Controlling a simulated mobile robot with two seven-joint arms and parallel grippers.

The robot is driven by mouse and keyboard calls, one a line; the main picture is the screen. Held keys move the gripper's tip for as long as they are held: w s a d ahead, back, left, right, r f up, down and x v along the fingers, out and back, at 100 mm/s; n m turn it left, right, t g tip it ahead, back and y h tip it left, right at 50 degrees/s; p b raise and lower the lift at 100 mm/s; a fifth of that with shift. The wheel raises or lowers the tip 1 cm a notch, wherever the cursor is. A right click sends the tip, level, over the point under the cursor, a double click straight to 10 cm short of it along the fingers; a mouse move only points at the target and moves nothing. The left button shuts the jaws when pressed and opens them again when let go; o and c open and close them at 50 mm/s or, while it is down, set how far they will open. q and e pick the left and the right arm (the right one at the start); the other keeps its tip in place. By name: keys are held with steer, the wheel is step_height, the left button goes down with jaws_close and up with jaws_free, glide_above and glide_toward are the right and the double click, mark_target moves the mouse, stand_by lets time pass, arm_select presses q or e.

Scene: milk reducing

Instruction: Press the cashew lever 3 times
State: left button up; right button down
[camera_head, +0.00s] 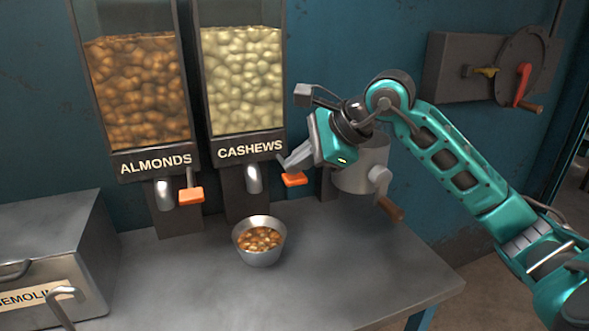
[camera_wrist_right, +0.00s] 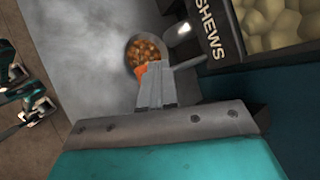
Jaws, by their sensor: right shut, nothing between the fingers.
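The cashew dispenser (camera_head: 243,80) stands against the wall, full of pale nuts, with a CASHEWS label and a metal spout (camera_head: 253,178). Its orange lever (camera_head: 294,180) sticks out at the right of the spout. My right gripper (camera_head: 287,168) is shut and empty, its fingertips at or just above this lever; I cannot tell whether they touch. In the right wrist view the closed fingers (camera_wrist_right: 155,85) partly cover the orange lever (camera_wrist_right: 141,70). A metal bowl (camera_head: 260,257) with brown nuts stands in front of the cashew spout. My left gripper is not in the head view.
The almond dispenser (camera_head: 137,90) with its own orange lever (camera_head: 191,194) stands at the left. A grey semolina box (camera_head: 50,245) is on the table's left. A metal pot-like device with a wooden handle (camera_head: 362,172) is right of the lever. The table front (camera_head: 330,275) is clear.

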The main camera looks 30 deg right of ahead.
steer(key=shift+r+p, duration=0.35)
steer(key=shift+r, duration=0.35)
steer(key=shift+r+p, duration=1.9)
steer(key=shift+r, duration=0.65)
stand_by(0.4)
